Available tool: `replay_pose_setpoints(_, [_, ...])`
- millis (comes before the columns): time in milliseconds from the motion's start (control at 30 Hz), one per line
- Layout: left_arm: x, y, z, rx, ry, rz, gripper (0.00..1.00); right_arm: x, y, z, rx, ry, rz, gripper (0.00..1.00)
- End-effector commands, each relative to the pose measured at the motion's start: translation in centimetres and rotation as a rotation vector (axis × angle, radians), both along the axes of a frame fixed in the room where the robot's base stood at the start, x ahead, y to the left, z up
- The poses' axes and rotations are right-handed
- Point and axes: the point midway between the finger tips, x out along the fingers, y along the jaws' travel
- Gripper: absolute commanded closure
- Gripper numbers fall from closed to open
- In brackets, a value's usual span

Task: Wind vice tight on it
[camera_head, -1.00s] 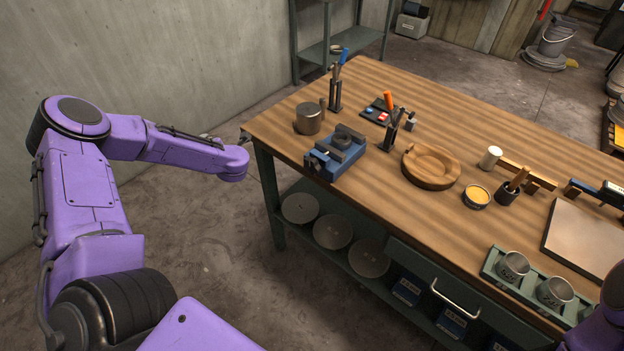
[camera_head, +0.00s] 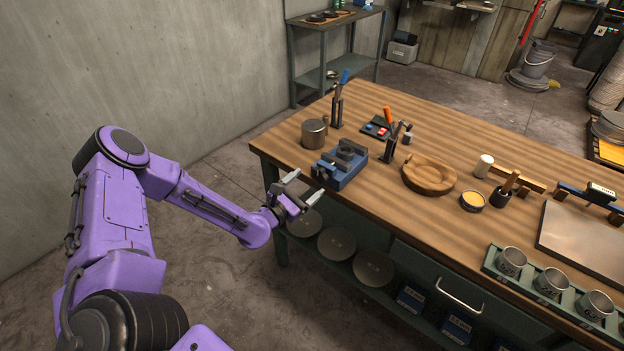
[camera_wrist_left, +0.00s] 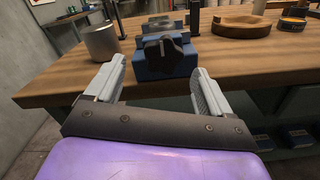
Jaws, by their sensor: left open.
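The blue vice (camera_head: 341,168) sits on the wooden bench near its left front corner, its grey jaws on top. In the left wrist view the vice (camera_wrist_left: 165,66) is straight ahead, with a dark lobed knob (camera_wrist_left: 166,52) on its near face. My left gripper (camera_head: 305,185) is open and empty, just off the bench edge in front of the vice. In the wrist view its two fingers stand apart on either side of the vice's near end, short of it and not touching. Whether anything is held between the vice jaws I cannot tell. My right gripper is not in view.
A metal cup (camera_head: 314,133) stands left of the vice, close to it. Tool holders (camera_head: 338,110) stand behind it, and a wooden bowl form (camera_head: 430,175) lies to the right. The bench's front edge (camera_head: 385,213) is just below the gripper's height. Bowls sit on the shelf beneath.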

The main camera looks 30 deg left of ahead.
Motion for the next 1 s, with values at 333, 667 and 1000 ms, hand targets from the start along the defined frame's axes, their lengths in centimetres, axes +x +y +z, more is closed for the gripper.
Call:
replay_pose_setpoints(333, [4.1,-0.4,0.1,0.002,0.000,-0.002,0.18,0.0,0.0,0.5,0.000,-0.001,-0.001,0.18])
replay_pose_setpoints(667, [4.1,-0.4,0.1,0.001,0.000,-0.001,0.60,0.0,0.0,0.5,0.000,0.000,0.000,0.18])
replay_pose_setpoints(1000, [4.1,-0.1,0.1,0.022,-0.003,0.005,0.74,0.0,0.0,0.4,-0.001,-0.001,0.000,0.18])
